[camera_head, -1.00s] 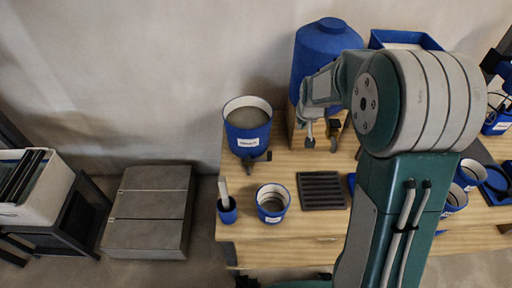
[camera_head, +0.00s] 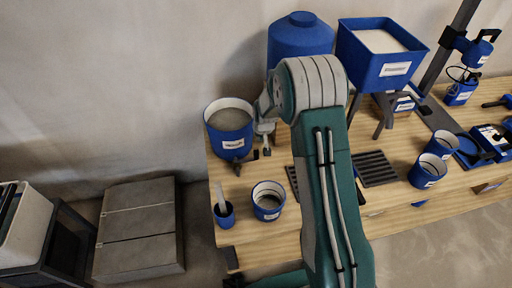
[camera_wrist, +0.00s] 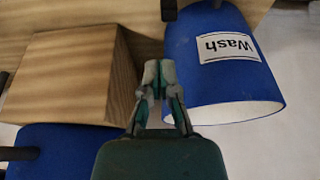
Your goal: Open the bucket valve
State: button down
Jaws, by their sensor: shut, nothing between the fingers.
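The blue bucket (camera_head: 229,142) with grey contents and a white label stands at the table's back left. In the wrist view the blue bucket (camera_wrist: 205,85) lies right of my gripper, with its label reading "Wash". A dark fitting (camera_head: 237,166) sits at the bucket's lower front. A dark piece (camera_wrist: 168,9) also shows at the bucket's end in the wrist view. I take it for the valve, but its setting cannot be told. My gripper (camera_wrist: 158,72) is shut and empty, close beside the bucket wall; contact cannot be told. In the head view my gripper (camera_head: 265,140) is just right of the bucket.
A large blue tank (camera_head: 298,40) stands behind my arm. A wooden block (camera_wrist: 75,75) is left of my gripper in the wrist view. A small cup (camera_head: 224,215) and an open blue-white pot (camera_head: 268,200) stand in front. A blue hopper (camera_head: 385,70) is at the right.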

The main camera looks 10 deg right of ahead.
jog(key=x, duration=0.9)
jog(key=shift+w+a+f, duration=0.15)
jog(key=shift+a+f, duration=0.05)
jog(key=shift+f, duration=0.15)
jog(key=shift+w+a+f, duration=0.1)
jog(key=shift+a, duration=0.15)
